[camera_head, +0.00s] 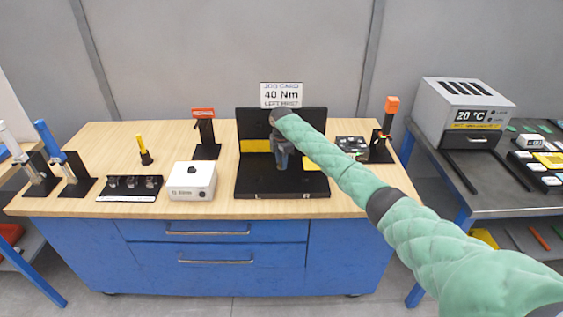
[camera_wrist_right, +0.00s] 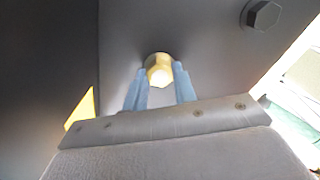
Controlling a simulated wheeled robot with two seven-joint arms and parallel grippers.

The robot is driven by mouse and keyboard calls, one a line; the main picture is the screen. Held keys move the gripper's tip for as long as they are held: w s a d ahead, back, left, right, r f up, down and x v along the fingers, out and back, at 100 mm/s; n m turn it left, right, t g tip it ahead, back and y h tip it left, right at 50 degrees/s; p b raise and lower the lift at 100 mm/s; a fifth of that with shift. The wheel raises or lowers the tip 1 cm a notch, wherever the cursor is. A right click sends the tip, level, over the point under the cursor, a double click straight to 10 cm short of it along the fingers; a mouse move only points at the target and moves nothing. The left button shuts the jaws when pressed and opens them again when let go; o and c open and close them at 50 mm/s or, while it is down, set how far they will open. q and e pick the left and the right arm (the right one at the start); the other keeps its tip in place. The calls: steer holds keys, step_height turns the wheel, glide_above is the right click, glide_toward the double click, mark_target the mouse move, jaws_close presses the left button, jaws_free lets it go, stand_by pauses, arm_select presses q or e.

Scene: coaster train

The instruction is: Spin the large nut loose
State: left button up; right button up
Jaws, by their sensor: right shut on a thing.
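The large nut (camera_wrist_right: 158,67) is brass-yellow and shows in the upper middle of the right wrist view, against a dark grey surface. The two blue-grey fingers of my right gripper (camera_wrist_right: 160,80) are on either side of it, shut on it. In the head view my right gripper (camera_head: 281,164) points down over the black fixture (camera_head: 312,182) on the bench. There the gripper and arm hide the nut. My left gripper is not in view.
The card (camera_head: 281,95) reading 40 Nm stands behind the fixture. A dark hex bolt head (camera_wrist_right: 263,14) shows beside the nut. A white box with a knob (camera_head: 192,182) is left of the fixture. An orange-topped tool (camera_head: 391,108) stands to the right. The wooden bench front is mostly clear.

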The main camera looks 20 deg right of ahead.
steer(key=shift+d, duration=0.1)
steer(key=o, duration=0.6)
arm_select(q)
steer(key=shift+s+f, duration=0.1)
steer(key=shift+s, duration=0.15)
arm_select(e)
steer(key=o, duration=0.4)
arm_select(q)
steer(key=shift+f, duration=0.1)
arm_select(e)
steer(key=shift+r, duration=0.3)
step_height(320, 180, up, 6)
steer(key=b, duration=0.3)
steer(key=shift+f, duration=0.25)
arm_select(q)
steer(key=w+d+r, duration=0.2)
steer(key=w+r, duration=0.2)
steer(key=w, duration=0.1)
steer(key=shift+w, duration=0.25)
arm_select(e)
steer(key=shift+r, duration=0.8)
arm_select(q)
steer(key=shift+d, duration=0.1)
arm_select(e)
steer(key=shift+d, duration=0.1)
